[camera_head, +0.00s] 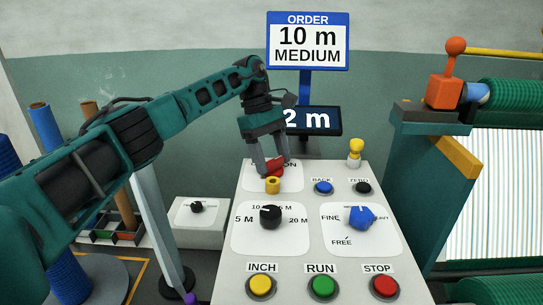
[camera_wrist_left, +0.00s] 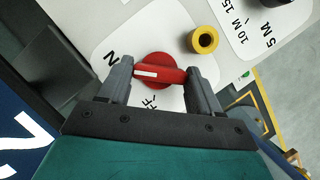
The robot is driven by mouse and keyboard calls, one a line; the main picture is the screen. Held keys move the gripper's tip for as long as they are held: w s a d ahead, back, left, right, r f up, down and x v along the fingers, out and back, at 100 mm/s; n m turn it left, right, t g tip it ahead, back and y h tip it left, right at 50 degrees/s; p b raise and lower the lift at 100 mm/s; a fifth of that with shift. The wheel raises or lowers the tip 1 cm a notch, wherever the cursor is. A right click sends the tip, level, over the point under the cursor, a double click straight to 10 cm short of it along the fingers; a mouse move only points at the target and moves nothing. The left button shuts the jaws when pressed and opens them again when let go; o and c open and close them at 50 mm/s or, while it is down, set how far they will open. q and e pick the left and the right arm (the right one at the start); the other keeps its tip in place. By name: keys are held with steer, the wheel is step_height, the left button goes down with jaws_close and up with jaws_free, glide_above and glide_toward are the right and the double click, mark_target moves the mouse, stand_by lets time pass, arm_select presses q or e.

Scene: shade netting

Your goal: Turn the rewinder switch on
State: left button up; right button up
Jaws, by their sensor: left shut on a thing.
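The red rotary switch (camera_head: 276,165) is at the far left of the sloped white console. It also shows in the left wrist view (camera_wrist_left: 155,68), its bar handle carrying a white stripe at its left end. My left gripper (camera_head: 274,169) reaches down over it and is shut on the handle, one finger at each end. In the wrist view an N shows to the left of the switch and part of an OFF label below it. In the head view the fingers and handle hide much of the label. My right gripper is not in view.
A yellow ring-shaped part (camera_head: 272,185) stands close in front of the switch. A black length dial (camera_head: 270,217) and a blue selector (camera_head: 362,217) sit nearer. INCH, RUN (camera_head: 322,287) and STOP buttons line the front. A display (camera_head: 312,121) reading 2 m stands behind.

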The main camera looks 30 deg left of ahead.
arm_select(q)
steer(key=o, duration=1.1)
steer(key=shift+c, duration=0.2)
steer(key=shift+r, duration=0.15)
steer(key=v, duration=0.7)
steer(key=shift+r, duration=0.15)
